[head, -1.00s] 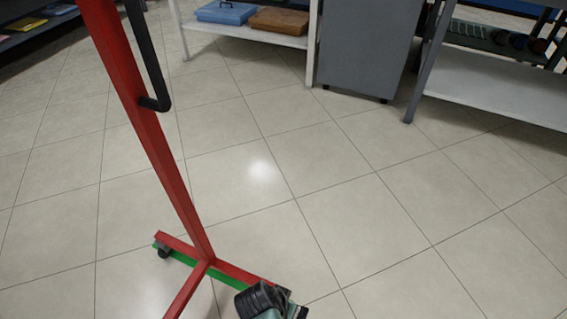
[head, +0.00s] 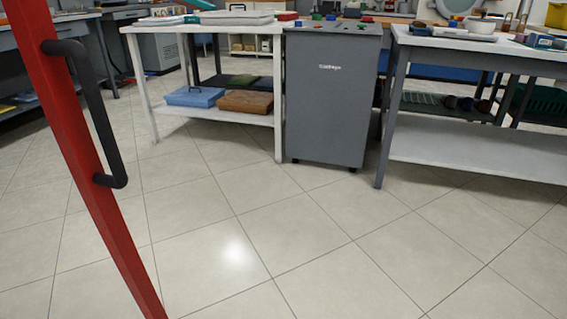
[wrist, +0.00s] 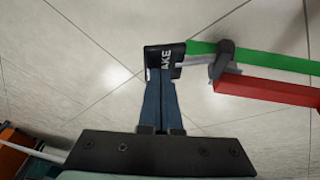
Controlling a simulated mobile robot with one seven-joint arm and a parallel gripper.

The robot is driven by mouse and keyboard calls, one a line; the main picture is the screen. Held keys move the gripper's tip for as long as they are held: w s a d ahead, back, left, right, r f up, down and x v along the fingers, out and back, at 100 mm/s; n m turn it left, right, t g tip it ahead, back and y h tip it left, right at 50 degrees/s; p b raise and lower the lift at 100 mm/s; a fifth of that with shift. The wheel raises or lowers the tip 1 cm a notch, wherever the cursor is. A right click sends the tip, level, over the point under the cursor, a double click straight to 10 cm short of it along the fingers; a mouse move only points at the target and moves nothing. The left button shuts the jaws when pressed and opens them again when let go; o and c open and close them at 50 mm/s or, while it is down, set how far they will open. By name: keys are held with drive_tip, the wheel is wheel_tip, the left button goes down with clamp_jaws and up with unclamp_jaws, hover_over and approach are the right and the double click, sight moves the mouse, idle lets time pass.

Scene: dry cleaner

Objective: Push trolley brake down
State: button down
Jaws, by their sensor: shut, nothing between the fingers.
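The trolley's red post (head: 88,175) with a black handle (head: 112,150) stands at the left of the head view; its foot is out of that picture. In the wrist view, the black brake pedal (wrist: 151,57) shows the white letters "AKE" at the end of the trolley's green bar (wrist: 265,59). A red base bar (wrist: 268,91) and a dark grey caster (wrist: 224,58) are to its right. My gripper (wrist: 165,74) is shut and empty, its fingertips over the pedal and hiding part of it. I cannot tell whether they touch or how far down the pedal is.
A grey cabinet (head: 327,110) stands between a white shelf table (head: 215,113) and a grey-legged table (head: 470,157) at the back. A blue case (head: 194,97) and a brown case (head: 246,102) lie on the lower shelf. The tiled floor in front is clear.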

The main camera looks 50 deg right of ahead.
drive_tip(key=shift+s, duration=0.15)
drive_tip(key=shift+s+d+f+t, duration=0.1)
drive_tip(key=shift+s+f+t, duration=0.1)
drive_tip(key=shift+t, duration=0.1)
drive_tip(key=shift+p, duration=0.35)
drive_tip(key=shift+s+d+f+t+y+p, duration=0.2)
drive_tip(key=shift+s+f+t+y+p, duration=0.25)
drive_tip(key=shift+f+t, duration=0.15)
drive_tip(key=shift+s+d+f+m+t+y, duration=0.15)
drive_tip(key=shift+s+f+m+t+y, duration=0.2)
drive_tip(key=shift+f+t, duration=0.65)
drive_tip(key=shift+s+d+f, duration=0.1)
drive_tip(key=shift+s+f, duration=0.1)
drive_tip(key=shift+f, duration=0.7)
drive_tip(key=shift+s+d+f, duration=0.1)
drive_tip(key=shift+s+f, duration=0.1)
drive_tip(key=shift+f, duration=0.65)
